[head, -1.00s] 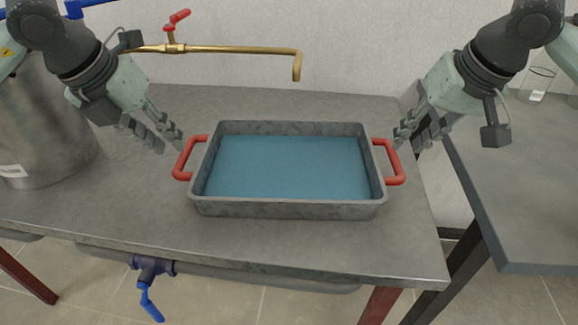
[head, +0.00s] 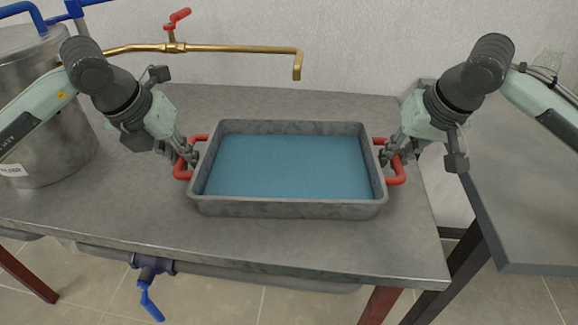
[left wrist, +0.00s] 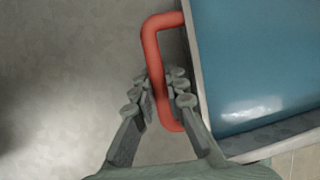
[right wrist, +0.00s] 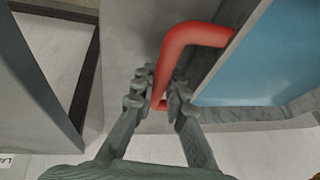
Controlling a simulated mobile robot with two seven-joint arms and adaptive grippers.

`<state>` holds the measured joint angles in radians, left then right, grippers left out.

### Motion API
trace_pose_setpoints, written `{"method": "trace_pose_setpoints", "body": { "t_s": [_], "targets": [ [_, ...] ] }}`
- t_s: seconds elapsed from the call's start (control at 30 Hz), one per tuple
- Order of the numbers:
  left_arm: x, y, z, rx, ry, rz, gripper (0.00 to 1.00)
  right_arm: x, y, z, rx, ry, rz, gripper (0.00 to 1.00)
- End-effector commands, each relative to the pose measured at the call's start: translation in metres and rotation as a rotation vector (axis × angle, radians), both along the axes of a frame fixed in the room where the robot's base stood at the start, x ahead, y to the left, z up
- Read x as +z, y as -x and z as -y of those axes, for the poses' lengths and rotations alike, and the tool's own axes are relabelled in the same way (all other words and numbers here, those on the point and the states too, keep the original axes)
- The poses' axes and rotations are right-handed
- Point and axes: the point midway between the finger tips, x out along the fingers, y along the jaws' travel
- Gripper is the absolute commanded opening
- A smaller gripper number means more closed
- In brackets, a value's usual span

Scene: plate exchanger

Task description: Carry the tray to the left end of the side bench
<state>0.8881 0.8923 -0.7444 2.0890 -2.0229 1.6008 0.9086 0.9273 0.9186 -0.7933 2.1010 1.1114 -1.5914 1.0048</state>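The grey metal tray (head: 290,208) sits flat on the main bench. Its inside is filled with a flat blue surface, glossy in the left wrist view (left wrist: 255,75). It has a red handle at each end. My left gripper (head: 188,158) is shut on the left red handle (left wrist: 152,45), with fingers on both sides of the bar. My right gripper (head: 388,158) is shut on the right red handle (right wrist: 190,38), also with fingers either side. The side bench (head: 525,215) is the dark grey top at the right, apart from the main bench by a gap.
The main bench (head: 300,250) is clear in front of the tray. A brass tap pipe (head: 230,48) with a red lever runs behind it. A steel vessel (head: 40,130) stands at the left. A blue valve (head: 150,285) hangs below the bench front.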

Motion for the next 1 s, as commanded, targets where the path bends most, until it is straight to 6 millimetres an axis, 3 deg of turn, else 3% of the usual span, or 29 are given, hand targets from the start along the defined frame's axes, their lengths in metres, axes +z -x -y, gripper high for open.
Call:
{"method": "trace_pose_setpoints", "body": {
  "t_s": [0.7, 1.0],
  "targets": [
    [0.003, -0.001, 0.000, 0.000, 0.001, 0.004, 0.00, 0.004, -0.001, 0.000, -0.001, -0.001, 0.005, 0.00],
    [0.023, -0.001, 0.000, 0.001, 0.000, 0.004, 0.00, 0.024, -0.001, 0.000, -0.002, 0.000, 0.005, 0.00]
  ]
}}
